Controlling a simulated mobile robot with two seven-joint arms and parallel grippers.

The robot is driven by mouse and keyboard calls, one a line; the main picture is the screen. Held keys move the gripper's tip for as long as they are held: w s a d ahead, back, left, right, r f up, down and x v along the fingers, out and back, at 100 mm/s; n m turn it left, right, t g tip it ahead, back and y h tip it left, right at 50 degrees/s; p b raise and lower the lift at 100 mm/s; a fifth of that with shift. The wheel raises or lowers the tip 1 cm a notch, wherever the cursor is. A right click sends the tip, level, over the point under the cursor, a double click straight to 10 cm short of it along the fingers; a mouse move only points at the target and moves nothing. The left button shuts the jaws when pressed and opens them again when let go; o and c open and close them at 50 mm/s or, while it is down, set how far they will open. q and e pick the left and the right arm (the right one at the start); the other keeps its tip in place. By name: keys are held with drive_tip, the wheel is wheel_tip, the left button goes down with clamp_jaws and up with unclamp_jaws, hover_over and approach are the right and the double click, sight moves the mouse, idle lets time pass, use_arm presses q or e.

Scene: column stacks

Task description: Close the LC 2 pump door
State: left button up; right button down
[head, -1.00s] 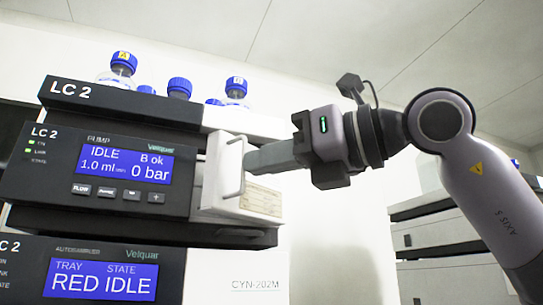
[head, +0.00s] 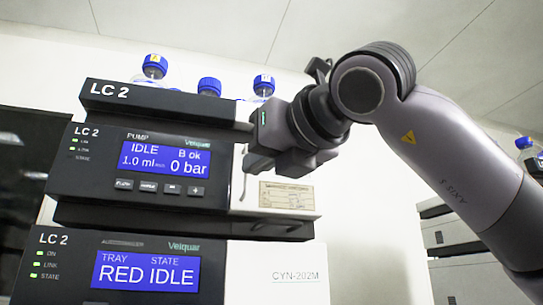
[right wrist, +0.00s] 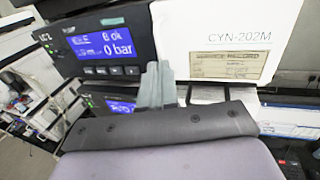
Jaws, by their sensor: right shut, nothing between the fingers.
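The LC 2 pump (head: 140,165) is the upper unit of the stack, with a lit blue screen. My left gripper is not in view.
Blue-capped bottles (head: 209,86) stand on top of the stack. The LC 2 autosampler (head: 140,270) sits below the pump, reading RED IDLE. Another grey stack (head: 455,240) stands at the right. The space between the two stacks is open.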

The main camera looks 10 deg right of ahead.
drive_tip(key=shift+w+a, duration=0.15)
drive_tip(key=shift+w, duration=0.2)
idle(0.3)
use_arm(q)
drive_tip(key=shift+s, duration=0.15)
